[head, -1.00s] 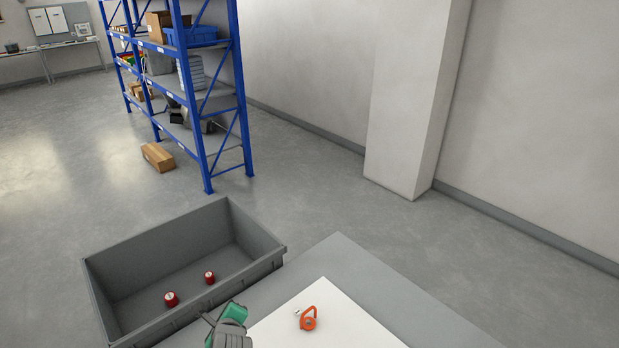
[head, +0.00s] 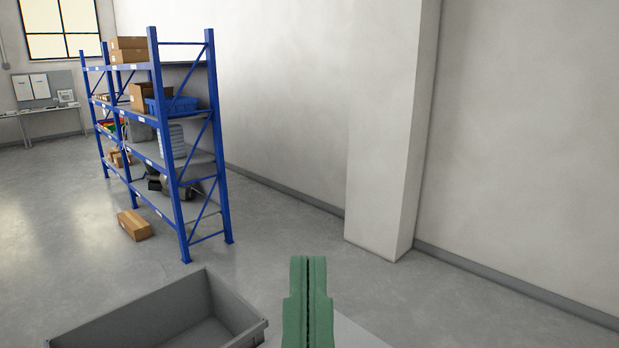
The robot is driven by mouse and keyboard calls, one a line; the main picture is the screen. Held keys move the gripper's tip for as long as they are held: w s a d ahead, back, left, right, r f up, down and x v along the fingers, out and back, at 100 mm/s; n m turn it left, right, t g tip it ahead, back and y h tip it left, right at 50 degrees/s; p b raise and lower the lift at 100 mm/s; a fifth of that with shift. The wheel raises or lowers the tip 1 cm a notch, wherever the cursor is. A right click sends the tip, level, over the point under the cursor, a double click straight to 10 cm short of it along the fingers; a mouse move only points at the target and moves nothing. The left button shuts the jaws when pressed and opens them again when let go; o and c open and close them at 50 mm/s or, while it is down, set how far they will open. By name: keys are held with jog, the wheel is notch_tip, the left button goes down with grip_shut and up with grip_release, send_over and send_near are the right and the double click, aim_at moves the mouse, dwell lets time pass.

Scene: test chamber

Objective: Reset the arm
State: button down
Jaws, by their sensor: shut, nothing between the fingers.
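My gripper (head: 308,262) shows at the bottom middle of the head view. Its two green fingers point up and away, pressed together with only a thin dark line between them, and nothing is held. It stands in front of the light table (head: 352,334), to the right of the grey bin. The fingers and the lower picture edge hide most of the table top.
A grey open bin (head: 235,305) is at the lower left; only part of its inside shows. A blue shelf rack (head: 184,205) with boxes stands farther back left. A cardboard box (head: 134,225) lies on the floor. A wall pillar (head: 385,140) stands at the back right.

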notch_tip(320, 180, up, 17)
jog(key=p, duration=1.2)
jog(key=shift+w+f+p, duration=0.15)
jog(key=shift+p, duration=0.25)
jog(key=shift+a+f, duration=0.1)
